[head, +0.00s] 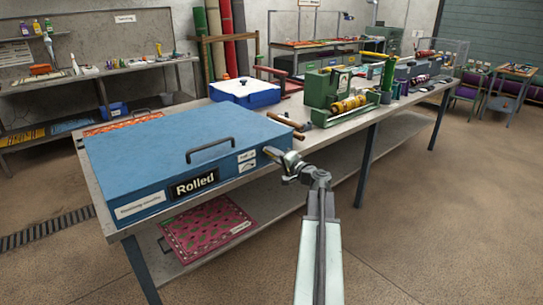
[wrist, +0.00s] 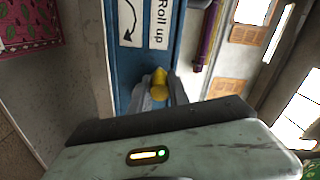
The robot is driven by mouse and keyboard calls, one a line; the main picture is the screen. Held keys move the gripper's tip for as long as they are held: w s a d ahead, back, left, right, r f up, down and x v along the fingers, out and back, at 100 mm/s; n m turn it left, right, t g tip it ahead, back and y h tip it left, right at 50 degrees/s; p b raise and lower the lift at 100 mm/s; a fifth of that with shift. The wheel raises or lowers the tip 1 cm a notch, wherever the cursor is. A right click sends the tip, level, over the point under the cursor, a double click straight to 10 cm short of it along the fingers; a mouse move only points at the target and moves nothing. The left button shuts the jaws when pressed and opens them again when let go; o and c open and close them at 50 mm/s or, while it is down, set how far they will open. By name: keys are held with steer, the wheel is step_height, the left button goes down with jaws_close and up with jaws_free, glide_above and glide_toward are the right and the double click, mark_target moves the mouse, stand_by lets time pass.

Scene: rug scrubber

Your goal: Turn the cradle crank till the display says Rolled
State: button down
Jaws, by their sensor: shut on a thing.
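A blue lidded machine (head: 190,155) with a black top handle stands at the near end of the bench. Its front display (head: 194,185) reads "Rolled". A label with a curved arrow and "Roll up" (wrist: 160,25) is on its side in the wrist view. My gripper (head: 274,156) is at the right end of the machine's front face. In the wrist view its fingers are shut on a yellow knob (wrist: 160,80), which appears to be the crank's grip. The crank's arm is hidden behind the fingers.
The grey bench (head: 330,135) carries a blue and white box (head: 244,93), brown rods (head: 290,130) and a green machine (head: 345,92) farther along. A red patterned rug (head: 207,228) lies on the lower shelf.

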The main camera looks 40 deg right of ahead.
steer(key=shift+d+r+m+p, duration=0.2)
steer(key=shift+d+r+m, duration=0.1)
steer(key=shift+m, duration=0.55)
steer(key=shift+d+r+m+p, duration=0.2)
steer(key=shift+d+r+m, duration=0.1)
steer(key=shift+m, duration=0.6)
steer(key=shift+d+r+m+p, duration=0.2)
steer(key=shift+d+m, duration=0.1)
steer(key=shift+m, duration=0.55)
steer(key=shift+s, duration=0.1)
steer(key=c, duration=1.3)
jaws_free()
steer(key=shift+o, duration=0.2)
steer(key=s, duration=0.7)
steer(key=shift+s+a, duration=0.2)
steer(key=shift+s, duration=0.2)
